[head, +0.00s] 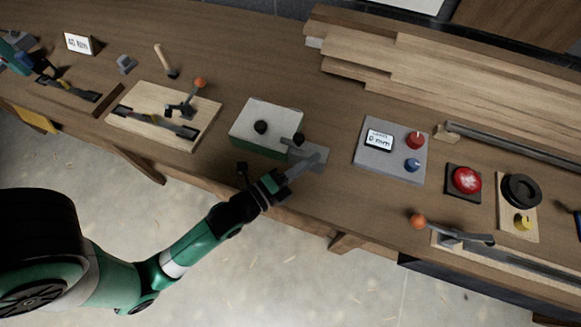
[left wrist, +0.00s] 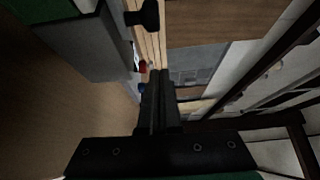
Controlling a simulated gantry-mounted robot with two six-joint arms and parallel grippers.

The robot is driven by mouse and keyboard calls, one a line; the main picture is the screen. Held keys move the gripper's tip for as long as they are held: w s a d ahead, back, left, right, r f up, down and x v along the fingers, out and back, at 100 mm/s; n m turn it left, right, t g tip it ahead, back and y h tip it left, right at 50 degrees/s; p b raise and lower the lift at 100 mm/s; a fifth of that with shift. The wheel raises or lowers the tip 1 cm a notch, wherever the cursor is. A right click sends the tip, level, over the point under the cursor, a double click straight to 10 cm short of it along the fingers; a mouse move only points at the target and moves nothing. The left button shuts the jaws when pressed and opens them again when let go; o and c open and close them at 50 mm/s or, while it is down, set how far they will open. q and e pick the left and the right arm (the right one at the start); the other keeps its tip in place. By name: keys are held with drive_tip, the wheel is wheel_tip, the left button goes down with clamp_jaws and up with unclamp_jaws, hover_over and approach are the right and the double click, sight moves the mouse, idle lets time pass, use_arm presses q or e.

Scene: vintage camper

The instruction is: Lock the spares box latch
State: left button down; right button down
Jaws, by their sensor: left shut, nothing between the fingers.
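The spares box (head: 262,117), green with a pale lid and a dark round knob (head: 261,127), stands near the bench's front edge in the head view. A small grey latch piece with a dark knob (head: 299,140) is at its right end, beside a flat grey plate (head: 318,150). My left gripper (head: 316,160) is shut and empty over the plate, just in front of the latch knob; contact cannot be told. In the left wrist view the shut fingers (left wrist: 158,76) point past a black knob (left wrist: 146,16) and the box's grey side (left wrist: 82,45). My right gripper is not in view.
To the right are a control panel (head: 390,158) with red and blue knobs, a red button (head: 466,181) and an orange-knobbed lever (head: 418,221). A wooden board with a lever (head: 150,108) lies to the left. Planks (head: 440,75) are stacked behind.

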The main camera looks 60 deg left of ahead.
use_arm(q)
drive_tip(key=s, duration=0.8)
drive_tip(key=shift+s+d, duration=0.15)
drive_tip(key=shift+d, duration=0.2)
